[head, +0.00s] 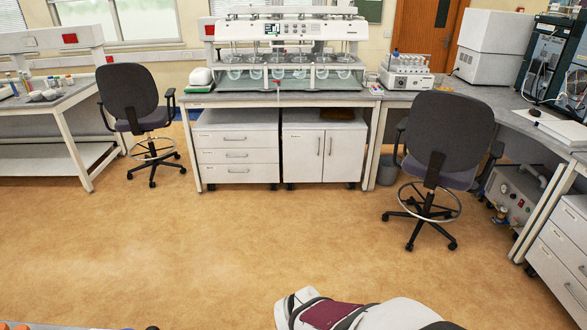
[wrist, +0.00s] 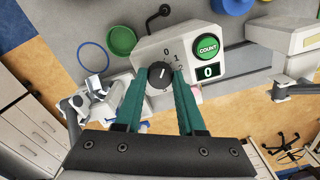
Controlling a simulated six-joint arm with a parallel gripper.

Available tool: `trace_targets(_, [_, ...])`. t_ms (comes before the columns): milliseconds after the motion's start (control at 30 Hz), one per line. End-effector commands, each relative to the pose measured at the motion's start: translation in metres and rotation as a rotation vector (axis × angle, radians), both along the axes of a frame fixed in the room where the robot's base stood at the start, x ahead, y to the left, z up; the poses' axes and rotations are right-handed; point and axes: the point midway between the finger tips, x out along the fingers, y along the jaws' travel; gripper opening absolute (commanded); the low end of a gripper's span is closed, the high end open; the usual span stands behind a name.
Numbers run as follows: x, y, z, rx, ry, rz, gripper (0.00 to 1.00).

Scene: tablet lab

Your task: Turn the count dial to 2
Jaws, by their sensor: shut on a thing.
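The count dial (wrist: 160,76) is a round black knob with a short white mark, on a light grey counter unit (wrist: 150,48) in the wrist view. The numbers 0, 1 and 2 are printed to its upper right. Which number the mark points at is too small to tell. My gripper (wrist: 161,74) has its two green fingers at either side of the knob and is shut on it. A green COUNT button (wrist: 207,47) and a small display (wrist: 208,72) reading 0 are to the right. The dial is not in the head view.
Around the unit in the wrist view are a green dish (wrist: 122,40), a blue ring (wrist: 93,57) and a black crank-like handle (wrist: 158,13). The head view shows benches, two chairs (head: 130,90) and open floor (head: 200,240).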

Motion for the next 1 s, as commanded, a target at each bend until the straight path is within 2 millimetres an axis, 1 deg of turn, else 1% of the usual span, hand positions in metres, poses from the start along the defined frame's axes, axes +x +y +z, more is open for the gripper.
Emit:
trace_targets(267, [0.0002, 0.0001, 0.0004, 0.000, 0.000, -0.147, 0.00])
trace_targets(700, [0.0003, 0.0001, 0.0005, 0.001, 0.000, -0.557, 0.00])
trace_targets(1000, [0.0002, 0.0000, 0.0005, 0.001, 0.000, -0.803, 0.00])
